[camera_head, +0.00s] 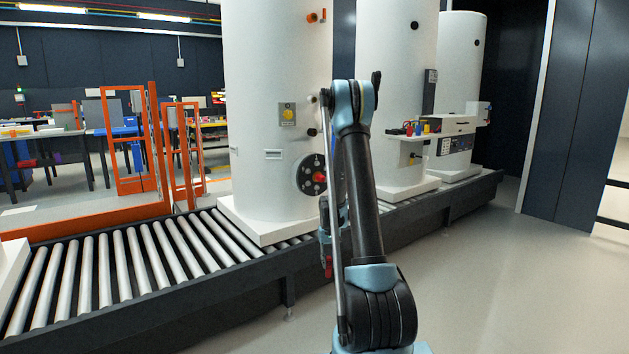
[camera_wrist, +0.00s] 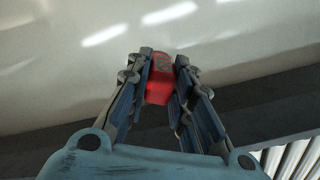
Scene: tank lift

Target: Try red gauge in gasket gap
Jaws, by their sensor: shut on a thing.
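My gripper (camera_wrist: 160,88) is shut on the red gauge (camera_wrist: 158,82), which shows as a red block between the fingers in the wrist view. In the head view a small red piece, the gauge (camera_head: 328,267), hangs low at the end of my arm, beside the conveyor edge. The gasket gap itself cannot be made out.
Tanks stand on white bases on a roller conveyor (camera_head: 120,265) with a dark side rail. A shelf (camera_head: 425,136) with several small coloured pieces stands by the second tank (camera_head: 392,90). An orange frame (camera_head: 117,140) is behind left. The floor (camera_head: 490,270) at right is clear.

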